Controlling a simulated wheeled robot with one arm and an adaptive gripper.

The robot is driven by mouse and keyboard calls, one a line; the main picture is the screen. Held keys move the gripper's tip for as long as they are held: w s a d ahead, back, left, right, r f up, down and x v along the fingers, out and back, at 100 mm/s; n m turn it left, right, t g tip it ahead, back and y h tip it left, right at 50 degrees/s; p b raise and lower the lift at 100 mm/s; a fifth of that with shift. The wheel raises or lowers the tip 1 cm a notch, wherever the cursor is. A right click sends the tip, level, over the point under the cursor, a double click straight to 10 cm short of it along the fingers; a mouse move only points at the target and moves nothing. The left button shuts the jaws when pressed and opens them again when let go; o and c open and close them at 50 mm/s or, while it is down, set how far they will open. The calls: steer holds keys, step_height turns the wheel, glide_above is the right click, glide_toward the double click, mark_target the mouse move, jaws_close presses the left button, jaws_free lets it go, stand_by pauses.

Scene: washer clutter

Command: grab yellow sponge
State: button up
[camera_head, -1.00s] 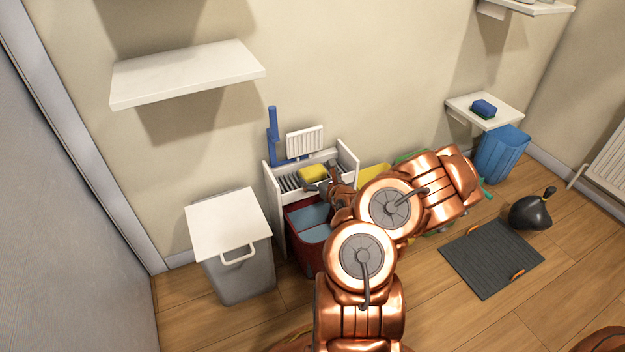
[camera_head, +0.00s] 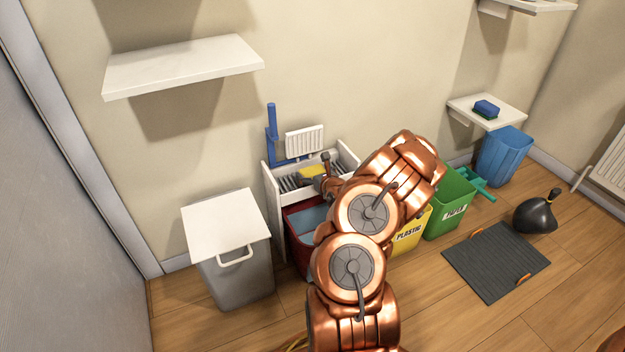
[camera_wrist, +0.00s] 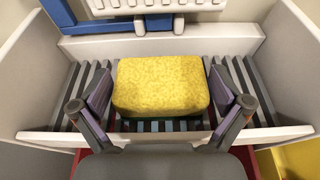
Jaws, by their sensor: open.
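The yellow sponge (camera_wrist: 161,87) lies on the slatted grey rack of a white holder (camera_wrist: 205,44), and a thin green layer shows under its front edge. It also shows in the head view (camera_head: 311,172), partly hidden by my gripper (camera_head: 326,181). In the wrist view my gripper (camera_wrist: 160,108) is open, with one finger to the left and one to the right of the sponge. A small gap shows on each side of the sponge, so the fingers look apart from it.
Below the holder is a red bin (camera_head: 300,238). A grey bin with white lid (camera_head: 235,255) stands left. Yellow (camera_head: 410,235) and green (camera_head: 452,205) bins stand right. A blue sponge (camera_head: 486,108) lies on a wall shelf. A blue-handled tool (camera_head: 272,135) stands behind the rack.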

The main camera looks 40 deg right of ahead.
steer(key=shift+w, duration=0.25)
steer(key=c, duration=0.8)
